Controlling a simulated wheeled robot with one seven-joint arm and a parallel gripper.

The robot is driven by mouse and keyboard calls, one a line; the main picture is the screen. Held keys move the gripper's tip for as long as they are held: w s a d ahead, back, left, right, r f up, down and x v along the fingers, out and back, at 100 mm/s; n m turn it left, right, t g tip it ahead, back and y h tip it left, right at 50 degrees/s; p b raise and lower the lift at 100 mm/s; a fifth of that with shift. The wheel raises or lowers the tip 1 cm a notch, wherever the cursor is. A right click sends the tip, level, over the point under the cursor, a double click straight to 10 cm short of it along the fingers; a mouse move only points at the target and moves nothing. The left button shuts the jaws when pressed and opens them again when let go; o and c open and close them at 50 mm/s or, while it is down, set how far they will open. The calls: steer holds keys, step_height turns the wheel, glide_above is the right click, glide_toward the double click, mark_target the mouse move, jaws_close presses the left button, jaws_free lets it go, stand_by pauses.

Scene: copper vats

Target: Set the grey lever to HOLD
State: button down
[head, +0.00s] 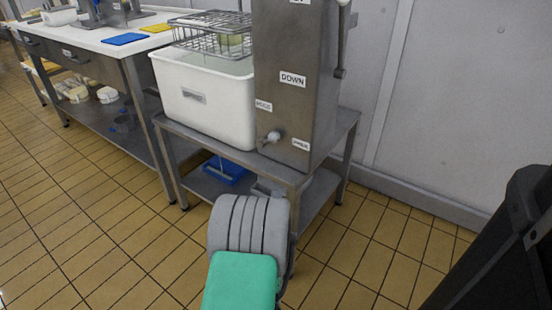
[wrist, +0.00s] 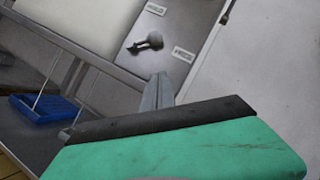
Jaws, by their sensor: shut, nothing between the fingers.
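A small grey lever with a rounded pale end (head: 272,137) sticks out low on the front of the steel cabinet (head: 295,45). It also shows in the wrist view (wrist: 150,41), top centre, between two small labels too blurred to read. I cannot tell which label it points to. My gripper (wrist: 158,90) is shut and empty, its grey fingers below the lever in the wrist picture and apart from it. In the head view the fingers are mostly hidden behind my arm.
A long grey handle (head: 340,60) hangs on the cabinet's right side, near a DOWN label (head: 292,80). A white tub (head: 205,98) with a wire basket (head: 210,35) stands left of the cabinet on a steel table. A blue tray (head: 224,170) is on the shelf below. Tiled floor is open at left.

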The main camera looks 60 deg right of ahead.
mark_target(271, 139)
steer(key=b+x, duration=0.1)
steer(key=x, duration=0.9)
steer(key=shift+b, duration=0.3)
steer(key=shift+w+d+r+p, duration=0.2)
steer(key=shift+w+r+p, duration=0.1)
steer(key=shift+w+r, duration=0.25)
steer(key=shift+w+d+r+p, duration=0.2)
steer(key=shift+w+r+p, duration=0.1)
steer(key=shift+r, duration=0.3)
steer(key=shift+w+d+r, duration=0.15)
steer(key=shift+w+r, duration=0.2)
steer(key=shift+w, duration=0.05)
steer(key=shift+s+r, duration=0.1)
steer(key=shift+r, duration=0.05)
steer(key=shift+n, duration=0.3)
